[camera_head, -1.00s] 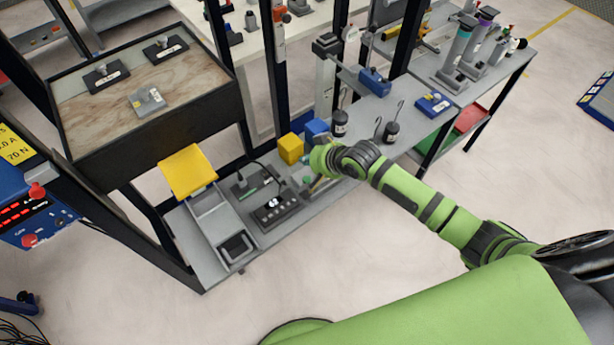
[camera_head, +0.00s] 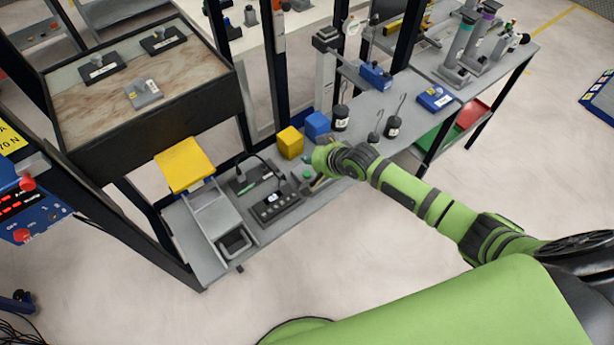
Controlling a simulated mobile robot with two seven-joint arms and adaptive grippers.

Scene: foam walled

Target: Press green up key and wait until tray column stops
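A black control box (camera_head: 276,204) with small light marks on top lies on the grey bench shelf; a cable loops behind it. I cannot pick out a green up key on it. A small green part (camera_head: 307,174) shows just right of the box, beside my wrist. My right arm reaches in from the right, and its wrist ends over the shelf right of the box. My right gripper (camera_head: 315,184) is mostly hidden by the wrist; its fingers are too small to read. A grey upright column (camera_head: 325,85) stands behind; I cannot tell whether it is the tray column. My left gripper is out of view.
A yellow plate (camera_head: 185,165) above a grey chute stands left of the box. A yellow cube (camera_head: 290,142) and a blue cube (camera_head: 317,125) sit behind my wrist. Dark weights (camera_head: 341,118) stand to the right. Black frame posts rise behind. The floor in front is clear.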

